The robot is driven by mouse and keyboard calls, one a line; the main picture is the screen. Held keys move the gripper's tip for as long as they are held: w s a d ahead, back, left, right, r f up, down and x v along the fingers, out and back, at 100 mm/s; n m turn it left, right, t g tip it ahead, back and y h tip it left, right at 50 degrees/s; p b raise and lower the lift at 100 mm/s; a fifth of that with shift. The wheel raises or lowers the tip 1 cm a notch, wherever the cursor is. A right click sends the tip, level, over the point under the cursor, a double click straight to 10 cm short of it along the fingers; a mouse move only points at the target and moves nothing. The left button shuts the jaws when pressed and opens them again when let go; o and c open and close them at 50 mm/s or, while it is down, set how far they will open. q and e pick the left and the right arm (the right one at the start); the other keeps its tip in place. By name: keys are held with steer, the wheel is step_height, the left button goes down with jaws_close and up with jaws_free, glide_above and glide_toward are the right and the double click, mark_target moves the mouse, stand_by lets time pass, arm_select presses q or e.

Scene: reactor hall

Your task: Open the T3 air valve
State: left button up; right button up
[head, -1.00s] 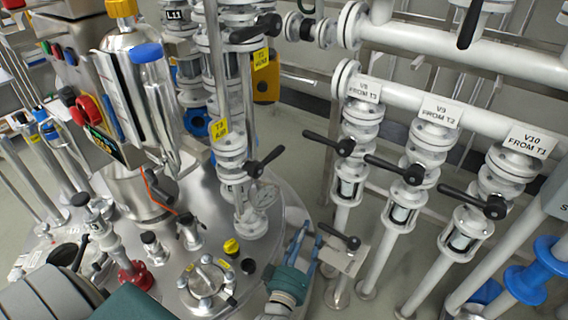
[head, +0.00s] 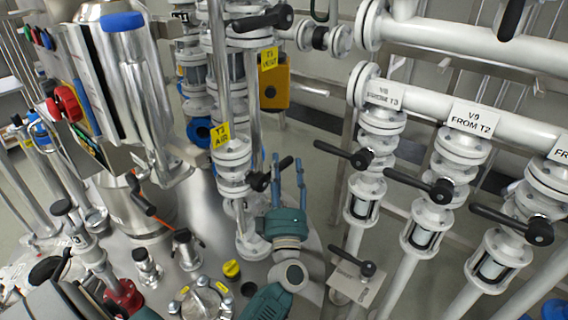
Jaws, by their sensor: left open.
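The T3 air valve is a white flanged valve (head: 233,166) with a yellow label (head: 220,136) on the vertical pipe above the steel vessel lid. Its black lever handle (head: 262,181) points up and to the right. My left gripper (head: 288,160) is teal with two light blue fingers pointing up, and it is open. In the picture the lever's outer end lies between the fingers, with the left finger crossing the lever. I cannot tell whether they touch. My right gripper is not in view.
Another black lever (head: 264,18) and a yellow box (head: 275,85) are above and behind. White pipes with black-handled valves, V8 (head: 358,157) and V9 (head: 437,190), stand to the right.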

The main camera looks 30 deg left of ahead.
arm_select(q)
steer(key=shift+x, duration=0.95)
steer(key=shift+c, duration=0.5)
jaws_close()
